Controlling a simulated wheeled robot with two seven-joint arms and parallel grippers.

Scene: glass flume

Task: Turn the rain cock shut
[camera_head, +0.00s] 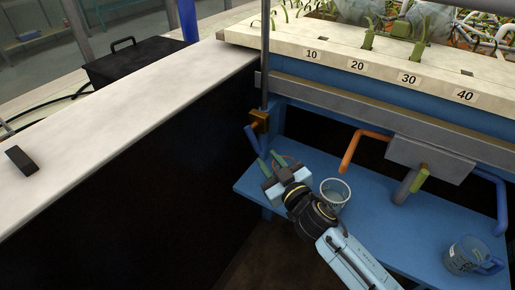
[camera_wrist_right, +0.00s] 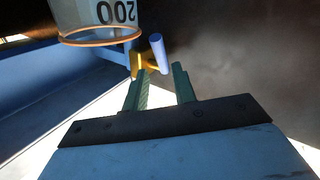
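The cock with a brass body (camera_head: 260,121) and a blue lever (camera_head: 252,139) sits at the foot of a thin grey upright pipe (camera_head: 265,60). I take it for the rain cock. In the right wrist view the blue lever (camera_wrist_right: 158,53) and brass body (camera_wrist_right: 138,63) show just beyond the fingertips. My right gripper (camera_head: 270,158) is open and empty, with its green fingers pointing at the cock. In the wrist view the lever's lower end lies in line with the gap of the gripper (camera_wrist_right: 158,70); I cannot tell whether it touches a finger. My left gripper is out of view.
A clear cup (camera_head: 335,192) stands on the blue shelf (camera_head: 380,228) beside my right wrist. A labelled blue mug (camera_head: 468,257) stands at the right. A vessel marked 200 (camera_wrist_right: 95,15) fills the wrist view's top left.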

